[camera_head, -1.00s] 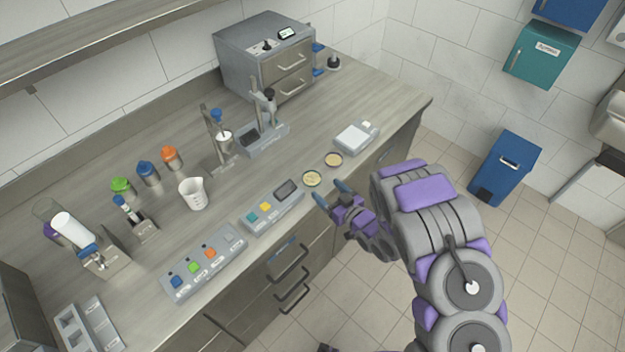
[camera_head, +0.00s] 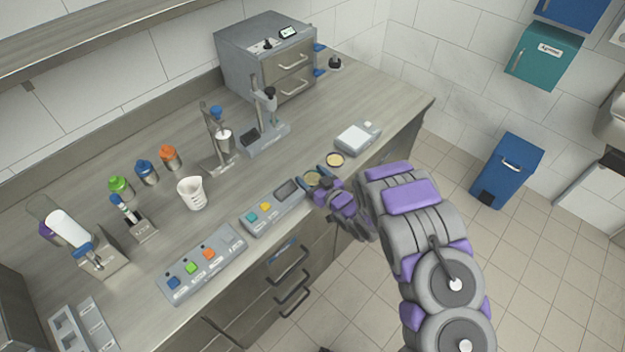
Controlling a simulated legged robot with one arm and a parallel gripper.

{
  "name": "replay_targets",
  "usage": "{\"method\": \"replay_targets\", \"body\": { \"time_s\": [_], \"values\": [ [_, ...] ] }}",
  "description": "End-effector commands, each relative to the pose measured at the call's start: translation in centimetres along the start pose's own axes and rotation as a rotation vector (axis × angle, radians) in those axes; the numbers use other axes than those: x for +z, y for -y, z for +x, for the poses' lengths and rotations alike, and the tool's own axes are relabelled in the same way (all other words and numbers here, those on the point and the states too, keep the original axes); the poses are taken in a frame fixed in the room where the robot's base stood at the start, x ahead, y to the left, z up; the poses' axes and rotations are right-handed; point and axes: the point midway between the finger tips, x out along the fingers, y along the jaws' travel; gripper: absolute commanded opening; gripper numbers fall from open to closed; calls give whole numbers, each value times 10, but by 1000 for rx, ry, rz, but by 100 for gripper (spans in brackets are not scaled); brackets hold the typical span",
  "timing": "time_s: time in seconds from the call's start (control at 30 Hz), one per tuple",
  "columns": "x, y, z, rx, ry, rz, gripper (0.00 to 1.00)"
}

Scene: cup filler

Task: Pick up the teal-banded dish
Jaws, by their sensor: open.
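Two small round dishes with pale yellowish contents sit near the front edge of the counter. The nearer dish (camera_head: 313,178) is partly covered by my gripper; its band is too small to tell clearly, though its rim looks dark or greenish. The farther dish (camera_head: 335,160) has a brownish rim and stands clear to the upper right. My gripper (camera_head: 313,175) is open, with its blue fingertips low on either side of the nearer dish. I cannot tell whether the fingers touch it.
A button panel with a dark screen (camera_head: 262,213) stands just left of the nearer dish. A small scale (camera_head: 357,138) lies beyond the farther dish. A white beaker (camera_head: 191,194) and stands are further back.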

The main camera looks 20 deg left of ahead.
Motion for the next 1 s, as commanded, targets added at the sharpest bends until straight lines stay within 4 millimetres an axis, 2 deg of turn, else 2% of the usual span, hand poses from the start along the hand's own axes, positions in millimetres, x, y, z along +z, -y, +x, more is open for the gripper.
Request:
{"method": "replay_targets", "body": {
  "time_s": [0.07,0.47,0.77,1.0],
  "values": [
    [0,0,0,0,2,1,77],
    [0,0,-1,0,2,1,39],
    [-2,0,-1,0,1,0,39],
    [-25,-1,-4,1,-3,-3,39]
  ]
}}
